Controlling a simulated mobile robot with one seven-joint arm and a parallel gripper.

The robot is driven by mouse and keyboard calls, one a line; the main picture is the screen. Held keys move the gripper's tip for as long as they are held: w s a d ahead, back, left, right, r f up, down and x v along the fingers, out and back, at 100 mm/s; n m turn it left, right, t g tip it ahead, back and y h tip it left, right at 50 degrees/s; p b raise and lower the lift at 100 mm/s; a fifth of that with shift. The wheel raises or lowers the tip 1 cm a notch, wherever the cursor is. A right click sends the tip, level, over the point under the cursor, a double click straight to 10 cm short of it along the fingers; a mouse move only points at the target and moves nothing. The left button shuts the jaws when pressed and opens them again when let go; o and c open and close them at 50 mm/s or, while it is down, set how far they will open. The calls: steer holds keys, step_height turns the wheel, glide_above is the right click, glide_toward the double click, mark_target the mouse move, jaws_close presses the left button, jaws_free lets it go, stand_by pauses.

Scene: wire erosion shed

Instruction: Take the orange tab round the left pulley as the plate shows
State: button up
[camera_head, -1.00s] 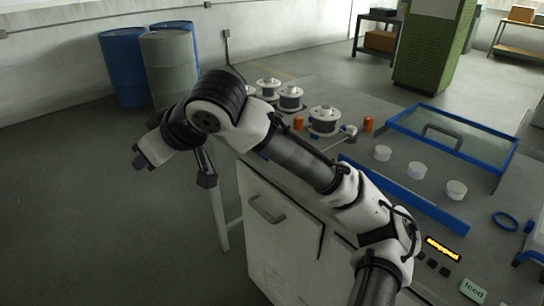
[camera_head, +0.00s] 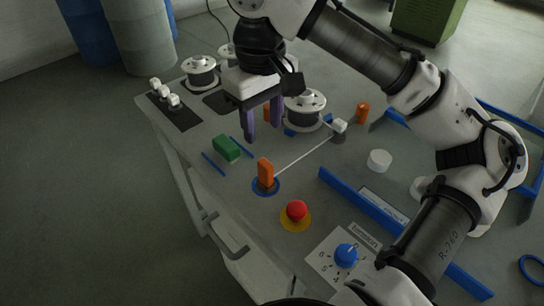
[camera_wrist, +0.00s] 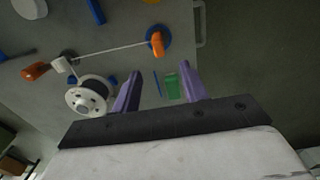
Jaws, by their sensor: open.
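The orange tab (camera_head: 265,172) stands upright on a blue disc on the bench top, and a thin pale wire runs from it to a small white-topped guide (camera_head: 340,126). The tab also shows in the wrist view (camera_wrist: 157,43). My gripper (camera_head: 263,130) is open and empty, its purple fingers pointing down above the bench, behind the tab and apart from it. A white pulley-like disc (camera_head: 379,160) stands right of the wire; another is mostly hidden by my arm. A pale plate (camera_head: 383,204) lies by the blue rail, its marks too small to read.
A wire spool (camera_head: 304,108) stands just right of my fingers. A green block (camera_head: 226,148) sits between blue strips. A red button (camera_head: 296,210) and a blue knob (camera_head: 346,254) are nearer. A blue rail (camera_head: 365,206) and orange post (camera_head: 362,113) stand right.

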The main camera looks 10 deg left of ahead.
mark_target(265, 162)
step_height(265, 162, down, 8)
steer(key=shift+f, duration=0.25)
steer(key=shift+w+d+f+p, duration=0.1)
steer(key=shift+f+p, duration=0.7)
steer(key=shift+f, duration=1.85)
jaws_close()
steer(key=shift+r, duration=0.1)
